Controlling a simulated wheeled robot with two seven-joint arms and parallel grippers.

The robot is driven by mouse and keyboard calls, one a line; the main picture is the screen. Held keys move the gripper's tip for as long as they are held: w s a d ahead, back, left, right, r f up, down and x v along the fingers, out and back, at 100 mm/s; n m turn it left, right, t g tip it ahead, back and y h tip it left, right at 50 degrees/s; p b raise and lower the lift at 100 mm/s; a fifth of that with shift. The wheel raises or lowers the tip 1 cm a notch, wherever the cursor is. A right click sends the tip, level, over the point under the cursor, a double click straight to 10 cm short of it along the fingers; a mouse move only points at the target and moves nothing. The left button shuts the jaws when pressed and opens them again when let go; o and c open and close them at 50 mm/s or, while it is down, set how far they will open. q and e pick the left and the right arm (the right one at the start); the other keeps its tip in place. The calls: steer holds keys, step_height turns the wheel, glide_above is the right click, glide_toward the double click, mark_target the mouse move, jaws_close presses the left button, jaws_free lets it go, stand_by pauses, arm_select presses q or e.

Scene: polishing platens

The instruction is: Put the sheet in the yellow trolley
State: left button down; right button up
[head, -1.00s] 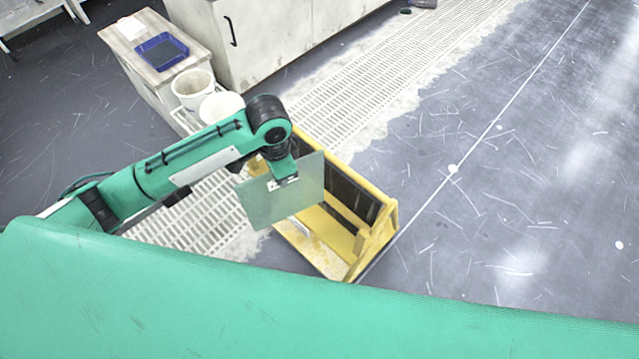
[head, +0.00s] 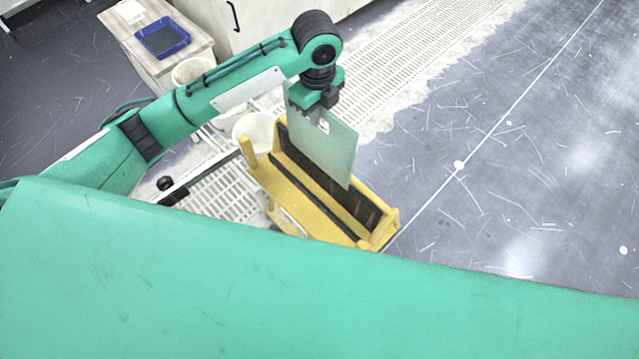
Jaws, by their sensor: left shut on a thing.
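The sheet (head: 325,150) is a thin, pale grey-green rectangular plate. My left gripper (head: 322,122) is shut on its upper edge and holds it hanging, tilted in the picture. The yellow trolley (head: 310,211) stands on the floor below, an open frame with dark slotted strips along its length. The sheet overlaps the trolley's far side in the picture; I cannot tell whether its lower edge is inside or above the trolley. My right gripper is not in view.
A wooden-topped cabinet with a blue tray (head: 162,38) is at the upper left. My green body fills the foreground.

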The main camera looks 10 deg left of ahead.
arm_select(q)
steer(key=p, duration=0.2)
glide_above(318, 165)
steer(key=f, duration=1.4)
steer(key=shift+w+f, duration=0.25)
steer(key=shift+w, duration=0.15)
step_height(318, 165, down, 4)
steer(key=shift+f, duration=0.65)
steer(key=c, duration=1.7)
jaws_free()
steer(key=shift+o, duration=0.7)
steer(key=shift+s, duration=0.1)
